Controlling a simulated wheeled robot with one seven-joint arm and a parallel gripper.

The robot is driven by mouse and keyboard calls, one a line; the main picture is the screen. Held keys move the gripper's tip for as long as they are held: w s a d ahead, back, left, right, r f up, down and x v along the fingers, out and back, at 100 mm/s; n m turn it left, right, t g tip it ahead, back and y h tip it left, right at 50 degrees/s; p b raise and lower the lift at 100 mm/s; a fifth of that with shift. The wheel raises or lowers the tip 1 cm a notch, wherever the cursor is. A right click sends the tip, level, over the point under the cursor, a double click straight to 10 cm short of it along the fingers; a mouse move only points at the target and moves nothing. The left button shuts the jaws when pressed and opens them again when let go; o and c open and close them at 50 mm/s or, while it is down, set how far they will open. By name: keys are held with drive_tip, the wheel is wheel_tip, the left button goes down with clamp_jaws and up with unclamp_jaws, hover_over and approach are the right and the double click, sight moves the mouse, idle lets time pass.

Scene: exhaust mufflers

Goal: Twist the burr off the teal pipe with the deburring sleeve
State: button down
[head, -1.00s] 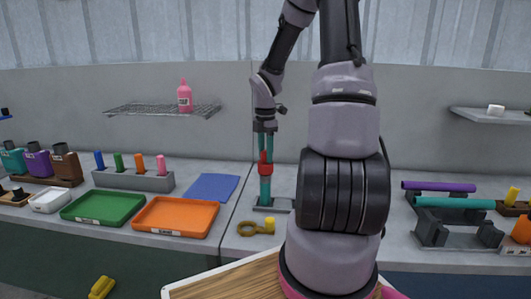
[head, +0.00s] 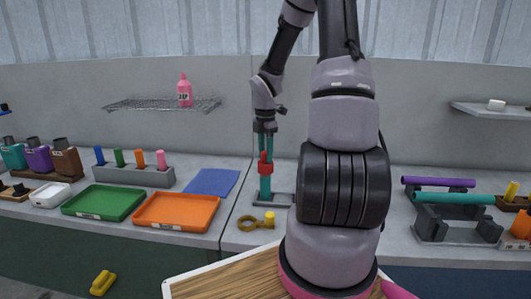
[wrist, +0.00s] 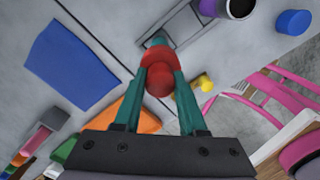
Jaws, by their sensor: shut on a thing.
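The teal pipe (head: 265,188) stands upright on a grey base in the head view, left of my arm. The red deburring sleeve (head: 265,168) is at its top end. My gripper (head: 265,154) points straight down with its fingers shut on the sleeve. In the wrist view, the round red sleeve (wrist: 160,78) sits between my two teal fingers (wrist: 160,82). A little of the teal pipe (wrist: 157,41) shows beyond it. The burr is hidden, and the sleeve covers the pipe's top.
A brass-coloured ring with a yellow end (head: 256,222) lies in front of the base. A blue sheet (head: 212,182) and an orange tray (head: 176,211) lie to the left. The wrist view shows a hollow purple cylinder (wrist: 208,8) close by. Purple and teal tubes lie in cradles at right.

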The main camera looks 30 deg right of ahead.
drive_tip(key=shift+f, duration=0.7)
idle(0.6)
drive_tip(key=n, duration=0.5)
drive_tip(key=shift+n, duration=0.4)
drive_tip(key=m, duration=1.1)
drive_tip(key=shift+m, duration=0.3)
